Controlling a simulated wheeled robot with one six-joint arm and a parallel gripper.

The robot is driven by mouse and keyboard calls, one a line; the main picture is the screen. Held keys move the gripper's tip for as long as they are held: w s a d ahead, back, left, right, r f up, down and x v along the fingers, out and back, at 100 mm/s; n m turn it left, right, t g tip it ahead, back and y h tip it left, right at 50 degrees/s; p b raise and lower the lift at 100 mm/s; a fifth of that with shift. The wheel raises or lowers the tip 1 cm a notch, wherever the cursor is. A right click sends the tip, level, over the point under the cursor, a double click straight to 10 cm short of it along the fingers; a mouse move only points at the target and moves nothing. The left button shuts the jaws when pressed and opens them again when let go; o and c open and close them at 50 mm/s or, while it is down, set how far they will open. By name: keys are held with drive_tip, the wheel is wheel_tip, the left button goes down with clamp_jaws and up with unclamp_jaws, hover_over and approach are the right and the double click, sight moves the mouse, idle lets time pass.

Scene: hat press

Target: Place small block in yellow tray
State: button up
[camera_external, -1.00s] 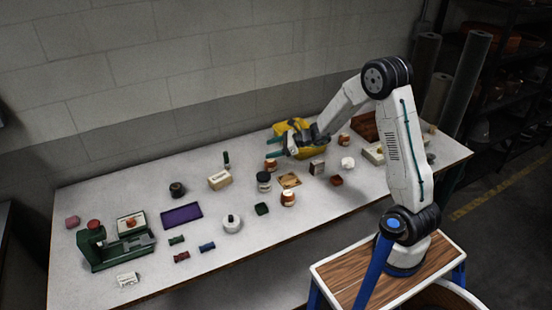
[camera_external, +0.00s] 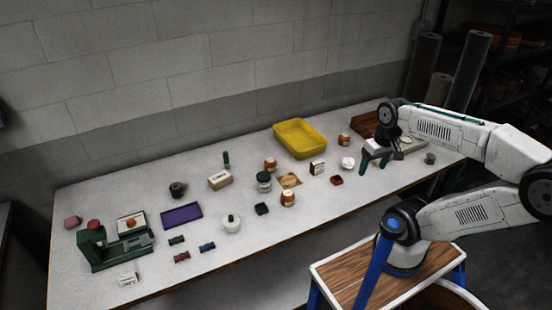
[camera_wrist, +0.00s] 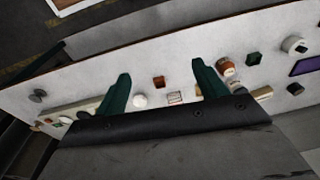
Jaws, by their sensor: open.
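The yellow tray (camera_external: 300,151) stands at the back of the table near the wall and looks empty; my gripper body hides it in the wrist view. Small blocks on the table include a dark red one (camera_external: 336,181) and a dark green one (camera_external: 261,209). In the wrist view the dark red block (camera_wrist: 158,82) lies between my fingers' lines of sight, and the green one (camera_wrist: 254,58) is right of them. My gripper (camera_external: 376,163) is open and empty, fingers down, over the table's right part, right of the dark red block. Its green fingers show apart in the wrist view (camera_wrist: 164,82).
A white round item (camera_external: 348,163) and a small white box (camera_external: 317,168) are near the red block. Jars (camera_external: 288,199) stand mid-table. A purple tray (camera_external: 181,216) and a green press (camera_external: 110,250) are at left. The table's front edge is clear near the gripper.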

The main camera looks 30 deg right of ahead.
drive_tip(key=shift+o, duration=0.4)
drive_tip(key=shift+s+d+h, duration=0.3)
drive_tip(key=shift+s+d, duration=0.15)
drive_tip(key=shift+d, duration=0.15)
drive_tip(key=shift+a, duration=0.15)
